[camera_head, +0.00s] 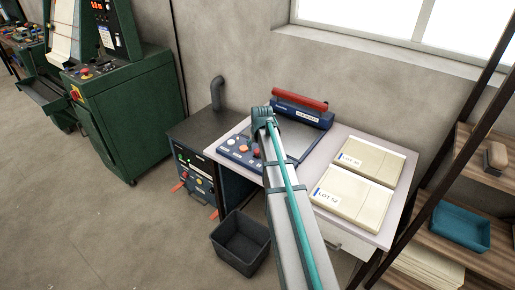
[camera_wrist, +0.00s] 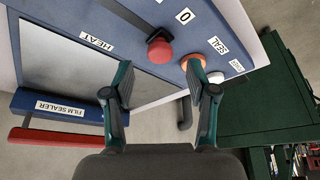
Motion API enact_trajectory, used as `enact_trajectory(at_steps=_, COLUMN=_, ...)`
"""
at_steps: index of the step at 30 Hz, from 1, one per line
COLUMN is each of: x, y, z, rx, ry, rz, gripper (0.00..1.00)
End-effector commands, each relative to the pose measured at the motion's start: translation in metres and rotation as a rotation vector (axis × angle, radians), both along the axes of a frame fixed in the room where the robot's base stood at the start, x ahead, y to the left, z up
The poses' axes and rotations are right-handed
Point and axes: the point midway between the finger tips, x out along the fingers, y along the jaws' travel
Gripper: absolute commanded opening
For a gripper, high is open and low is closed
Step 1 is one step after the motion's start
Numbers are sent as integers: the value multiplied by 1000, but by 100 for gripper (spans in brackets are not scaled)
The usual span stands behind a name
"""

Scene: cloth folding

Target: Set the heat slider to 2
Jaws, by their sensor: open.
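The film sealer (camera_head: 311,115) is a blue machine with a grey plate and a red bar, on the table. In the wrist view, its blue panel carries a HEAT label (camera_wrist: 97,42), a label reading 0 (camera_wrist: 185,15) and a red knob (camera_wrist: 159,50) on a dark stem. The knob appears to be the heat slider's handle; no 2 mark is readable. My gripper (camera_wrist: 160,76) is open and empty, its fingertips apart on either side of the knob's line. The knob shows just beyond them, without visible contact. In the head view, my gripper (camera_head: 262,113) is over the sealer and my arm hides part of the panel.
An orange button (camera_wrist: 195,62) beside the SEAL label (camera_wrist: 218,46) is close to one fingertip, with a white button (camera_wrist: 215,77) beyond. Pale LOT-labelled stacks (camera_head: 372,159) lie right of the sealer. A dark bin (camera_head: 240,242) is on the floor; a shelf (camera_head: 470,225) stands right.

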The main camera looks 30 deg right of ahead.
Motion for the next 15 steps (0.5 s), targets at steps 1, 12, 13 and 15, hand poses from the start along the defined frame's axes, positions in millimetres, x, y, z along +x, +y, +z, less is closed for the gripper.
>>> enact_trajectory(at_steps=1, x=3, y=-1, z=-5, rx=1, ry=2, rz=0, gripper=57)
enact_trajectory(at_steps=12, x=12, y=-3, z=-30, rx=0, ry=0, rz=0, gripper=57)
enact_trajectory(at_steps=13, x=12, y=-3, z=-31, rx=0, ry=0, rz=0, gripper=57)
enact_trajectory(at_steps=15, x=12, y=-3, z=-31, rx=0, ry=-1, rz=0, gripper=57)
